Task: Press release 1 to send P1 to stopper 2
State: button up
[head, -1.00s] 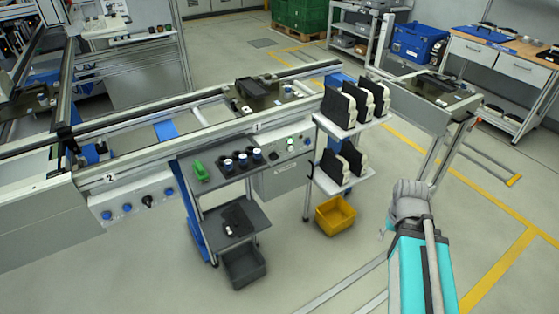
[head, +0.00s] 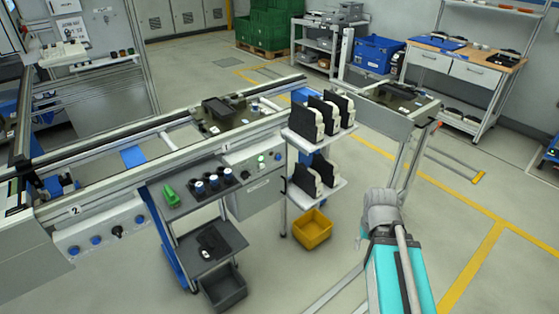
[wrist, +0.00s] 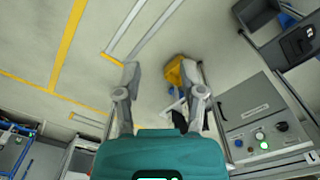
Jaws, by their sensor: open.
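The control box of station 1 (head: 256,170) hangs on the conveyor's front, below the label 1. It has a green-lit button (head: 261,158) and another button beside it; which one is release 1 I cannot read. The wrist view shows the box (wrist: 262,125) at right, with a lit button (wrist: 264,145) and a black knob (wrist: 282,126). A dark pallet (head: 222,113) with a black part stands on the conveyor near label 1; its name is not readable. Stopper 2's label (head: 73,211) is farther left. My gripper (wrist: 165,84) is open and empty, over floor, apart from the box.
A rack with black-and-white parts (head: 316,135) stands right of the control box, between it and my arm. A yellow bin (head: 312,230) is below it. A small cart (head: 205,205) with a green item stands left of the box. Floor in front is clear.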

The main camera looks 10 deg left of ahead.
grip_shut()
dwell(1.2)
